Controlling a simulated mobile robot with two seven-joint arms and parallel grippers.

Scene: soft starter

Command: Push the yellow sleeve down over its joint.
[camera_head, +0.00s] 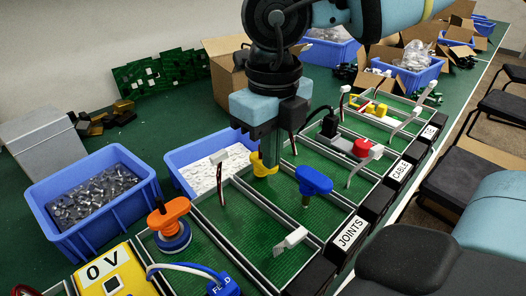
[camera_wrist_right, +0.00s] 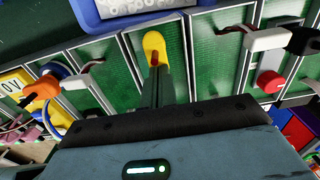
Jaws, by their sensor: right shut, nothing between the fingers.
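The yellow sleeve (camera_head: 263,166) stands in a green compartment marked JOINTS, and it also shows in the right wrist view (camera_wrist_right: 154,46). My right gripper (camera_head: 271,155) comes down from above, its fingers shut with nothing between them. Its fingertips are at the top of the yellow sleeve and overlap it in both views. I cannot tell whether they touch it. A small reddish part shows at the sleeve in the right wrist view. The joint under the sleeve is mostly hidden. My left gripper is not in view.
A blue knob (camera_head: 313,181) stands to the right of the sleeve, and an orange knob (camera_head: 169,214) stands at the front left. White-tagged leads and metal dividers surround the compartments. A blue bin of light pieces (camera_head: 181,158) is behind. A red button (camera_head: 363,147) is farther right.

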